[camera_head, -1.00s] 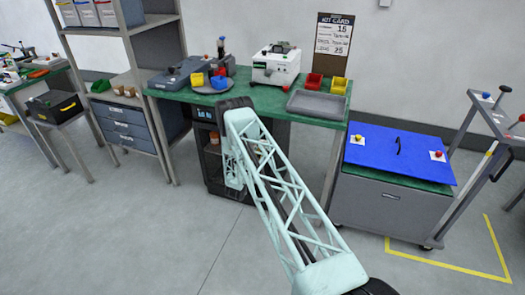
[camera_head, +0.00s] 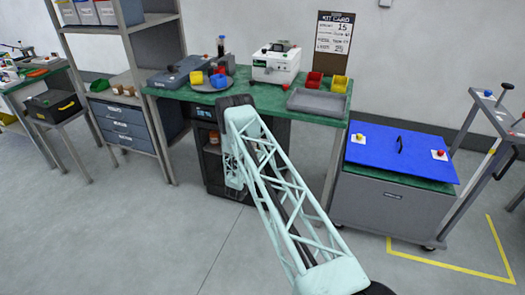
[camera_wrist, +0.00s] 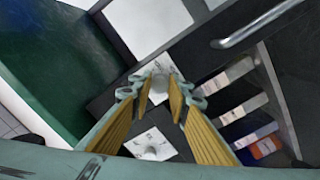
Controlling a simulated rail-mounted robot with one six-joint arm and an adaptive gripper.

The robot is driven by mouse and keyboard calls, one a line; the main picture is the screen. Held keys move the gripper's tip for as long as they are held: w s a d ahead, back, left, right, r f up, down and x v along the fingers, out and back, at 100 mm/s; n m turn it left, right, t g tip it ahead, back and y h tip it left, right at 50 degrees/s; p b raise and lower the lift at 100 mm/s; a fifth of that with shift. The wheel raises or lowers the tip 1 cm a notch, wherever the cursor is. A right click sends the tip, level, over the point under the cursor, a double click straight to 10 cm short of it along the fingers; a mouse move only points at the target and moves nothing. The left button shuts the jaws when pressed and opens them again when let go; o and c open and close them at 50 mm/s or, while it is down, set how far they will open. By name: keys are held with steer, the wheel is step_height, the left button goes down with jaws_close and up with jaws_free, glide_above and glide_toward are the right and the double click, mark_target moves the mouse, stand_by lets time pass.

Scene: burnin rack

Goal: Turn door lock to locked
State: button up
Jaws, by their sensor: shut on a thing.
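The door lock appears as a small grey knob (camera_wrist: 160,86) on a white plate, on the dark front of the burn-in cabinet (camera_wrist: 210,60) in the wrist view. My gripper (camera_wrist: 160,92) has its yellow-padded fingers on either side of this knob and is shut on it. The fingers hide part of the knob, and I cannot read its turned position. In the head view the black cabinet (camera_head: 212,168) stands under the green bench, and my arm covers part of its front and hides the gripper.
A second knob (camera_wrist: 151,150) on a white plate sits near the finger bases. A silver handle (camera_wrist: 258,27) and several pale and coloured blocks (camera_wrist: 240,105) lie to the right. In the head view, the bench (camera_head: 185,95) stands above the cabinet and a blue-topped cart (camera_head: 400,150) stands right.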

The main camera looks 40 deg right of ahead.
steer(key=n+b, duration=0.1)
steer(key=n, duration=0.4)
steer(key=shift+n, duration=0.4)
steer(key=n, duration=0.4)
steer(key=shift+n+t+b, duration=0.3)
steer(key=shift+n+b, duration=0.1)
steer(key=o, duration=0.8)
steer(key=shift+o, duration=0.2)
steer(key=shift+s+a, duration=0.1)
steer(key=v, duration=1.1)
steer(key=shift+s+a, duration=0.2)
steer(key=shift+a, duration=0.1)
steer(key=shift+r, duration=0.1)
